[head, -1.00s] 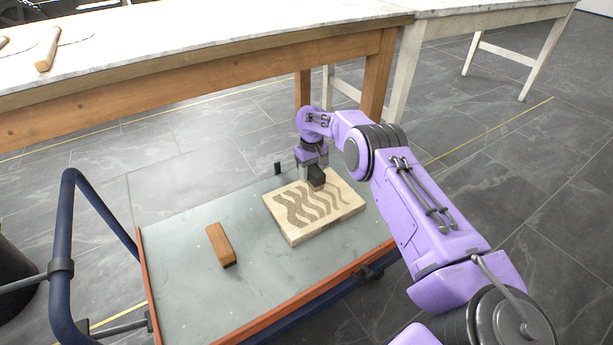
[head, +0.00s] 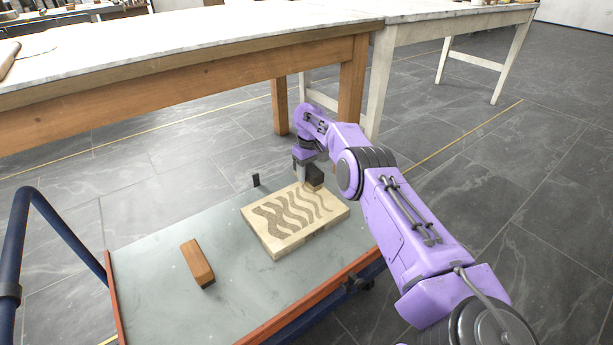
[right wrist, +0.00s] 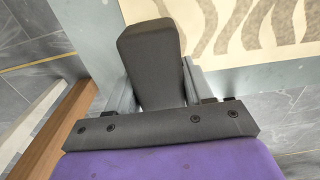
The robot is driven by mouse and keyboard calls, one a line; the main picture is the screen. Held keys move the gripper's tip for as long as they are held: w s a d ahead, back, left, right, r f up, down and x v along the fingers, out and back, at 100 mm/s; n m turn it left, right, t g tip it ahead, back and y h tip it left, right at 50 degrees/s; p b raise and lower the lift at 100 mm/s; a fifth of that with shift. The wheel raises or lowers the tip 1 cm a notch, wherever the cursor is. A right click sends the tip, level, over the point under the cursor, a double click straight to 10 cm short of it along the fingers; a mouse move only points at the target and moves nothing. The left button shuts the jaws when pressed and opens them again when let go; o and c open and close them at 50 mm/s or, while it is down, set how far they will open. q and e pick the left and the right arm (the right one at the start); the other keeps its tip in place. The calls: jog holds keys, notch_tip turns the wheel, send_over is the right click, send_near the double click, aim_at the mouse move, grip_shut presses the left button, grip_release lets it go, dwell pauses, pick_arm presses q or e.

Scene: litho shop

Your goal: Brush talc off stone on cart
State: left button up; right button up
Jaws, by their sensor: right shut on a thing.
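The pale stone slab (head: 290,238) with wavy grey-brown bands lies flat on the cart top (head: 225,228). It also shows at the top of the right wrist view (right wrist: 240,32). My right gripper (head: 311,168) is at the slab's back edge, shut on a dark grey block (right wrist: 153,65). I cannot tell whether this block is the brush or whether it touches the slab. A wooden block with a dark end (head: 197,262) lies on the cart top left of the slab. My left gripper is out of view.
The cart has a blue handle (head: 18,225) at left and an orange-red rim (head: 312,297). A small black upright piece (head: 256,180) stands at its back edge. A long wooden table (head: 180,75) stands behind. The cart's front left is clear.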

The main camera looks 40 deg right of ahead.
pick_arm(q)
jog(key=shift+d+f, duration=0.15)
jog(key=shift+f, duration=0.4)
pick_arm(e)
jog(key=shift+f, duration=0.35)
notch_tip(320, 180, up, 7)
jog(key=p, duration=0.6)
jog(key=shift+a+f, duration=0.1)
jog(key=shift+f, duration=0.05)
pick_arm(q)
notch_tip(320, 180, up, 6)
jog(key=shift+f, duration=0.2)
pick_arm(e)
jog(key=shift+f, duration=0.1)
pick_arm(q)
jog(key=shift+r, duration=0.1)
pick_arm(e)
notch_tip(320, 180, up, 3)
jog(key=p, duration=0.3)
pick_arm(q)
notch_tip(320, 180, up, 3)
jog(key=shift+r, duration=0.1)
